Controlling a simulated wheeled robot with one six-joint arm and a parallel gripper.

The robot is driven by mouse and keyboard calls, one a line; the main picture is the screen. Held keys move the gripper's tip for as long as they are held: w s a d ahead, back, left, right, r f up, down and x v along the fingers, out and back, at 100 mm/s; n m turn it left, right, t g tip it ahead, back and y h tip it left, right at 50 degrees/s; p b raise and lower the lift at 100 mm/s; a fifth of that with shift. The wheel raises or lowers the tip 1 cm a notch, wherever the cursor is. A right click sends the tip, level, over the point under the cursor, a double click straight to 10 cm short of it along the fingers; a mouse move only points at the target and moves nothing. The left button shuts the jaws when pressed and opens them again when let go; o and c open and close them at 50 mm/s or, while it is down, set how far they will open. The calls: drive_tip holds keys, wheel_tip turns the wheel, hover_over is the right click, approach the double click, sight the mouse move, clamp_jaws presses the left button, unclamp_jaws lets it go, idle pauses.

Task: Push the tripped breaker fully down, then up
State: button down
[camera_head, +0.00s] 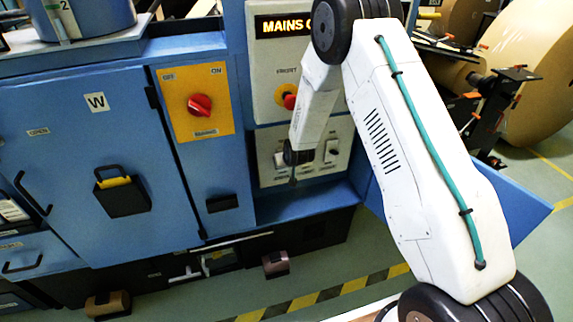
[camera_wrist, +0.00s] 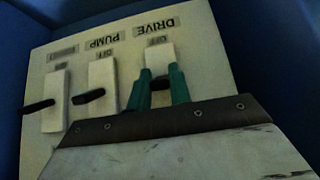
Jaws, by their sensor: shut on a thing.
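The breaker panel (camera_head: 318,173) is a pale plate low in the blue cabinet. In the wrist view it appears upside down, with three white breakers in a row. My gripper's green fingers (camera_wrist: 160,74) are at the DRIVE breaker (camera_wrist: 160,54), shut on its dark lever (camera_wrist: 160,98), partly hidden between them. The PUMP breaker (camera_wrist: 103,82) and the end breaker (camera_wrist: 56,108), its label blurred, have black levers sticking out to picture left. In the head view my gripper (camera_head: 293,178) is small and dark before the panel. Which breaker is tripped cannot be told.
Above the panel are a red knob (camera_head: 290,101) and a lit mains sign (camera_head: 284,26). A red rotary switch (camera_head: 199,104) on a yellow plate is to the left. A blue ledge (camera_head: 310,202) runs below the panel. Large kraft rolls (camera_head: 540,105) stand at right.

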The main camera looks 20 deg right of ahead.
drive_tip(key=c, duration=1.3)
unclamp_jaws()
drive_tip(key=shift+r, duration=0.1)
drive_tip(key=v, duration=0.7)
drive_tip(key=shift+s+r, duration=0.25)
